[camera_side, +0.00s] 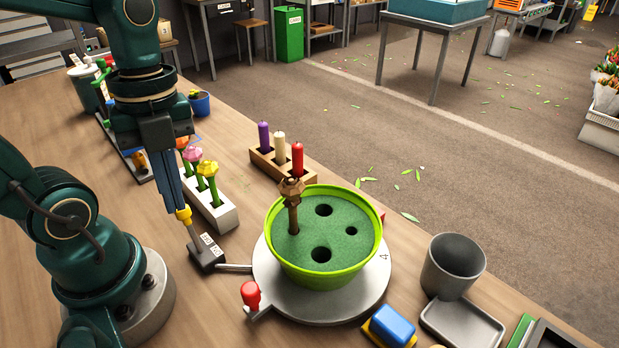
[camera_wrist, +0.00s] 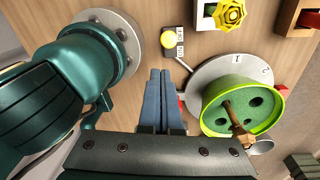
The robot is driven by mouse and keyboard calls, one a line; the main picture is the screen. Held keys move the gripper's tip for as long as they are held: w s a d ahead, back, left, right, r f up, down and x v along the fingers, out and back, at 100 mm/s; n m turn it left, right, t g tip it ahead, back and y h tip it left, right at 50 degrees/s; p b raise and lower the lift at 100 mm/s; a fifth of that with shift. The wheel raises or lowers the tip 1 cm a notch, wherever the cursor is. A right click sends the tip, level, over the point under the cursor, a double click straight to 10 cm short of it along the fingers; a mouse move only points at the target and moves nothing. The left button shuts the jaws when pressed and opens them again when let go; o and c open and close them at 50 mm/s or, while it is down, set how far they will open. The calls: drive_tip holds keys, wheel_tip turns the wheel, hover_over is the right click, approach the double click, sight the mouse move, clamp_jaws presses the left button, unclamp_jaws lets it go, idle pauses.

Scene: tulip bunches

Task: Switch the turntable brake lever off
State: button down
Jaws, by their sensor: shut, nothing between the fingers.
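The brake lever stands on a small dark block (camera_side: 205,258) left of the turntable (camera_side: 262,277). Its yellow knob (camera_side: 184,215) tops a thin metal stem that tilts up and to the left. Two small white labels sit on the block; I cannot read them surely. My gripper (camera_side: 182,207) points down with its blue fingers shut and empty, tips right by the knob. I cannot tell whether they touch. In the wrist view the knob (camera_wrist: 168,40) shows just beyond the fingertips (camera_wrist: 160,71). A metal rod (camera_side: 235,267) runs from the block to the turntable.
A green pot (camera_side: 320,282) with one brown stake stands on the turntable. A red knob (camera_side: 250,294) sticks out at its front left. A white flower holder (camera_side: 222,217) and a wooden rack (camera_side: 262,162) stand behind. A grey cup (camera_side: 452,268) is at right.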

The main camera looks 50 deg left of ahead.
drive_tip(key=a+r, duration=0.4)
drive_tip(key=r, duration=0.1)
drive_tip(key=shift+w+a+r, duration=0.15)
drive_tip(key=shift+w+a, duration=0.05)
drive_tip(key=shift+a, duration=0.05)
drive_tip(key=shift+d, duration=0.1)
drive_tip(key=w+d+f+n+t, duration=0.1)
drive_tip(key=d+n+t, duration=0.2)
drive_tip(key=n, duration=0.7)
drive_tip(key=w+d+f+n+t, duration=0.1)
drive_tip(key=w+d+n+t, duration=0.1)
drive_tip(key=n, duration=0.8)
drive_tip(key=shift+w+d+f+t, duration=0.3)
drive_tip(key=shift+d+t, duration=0.4)
drive_tip(key=shift+d, duration=0.45)
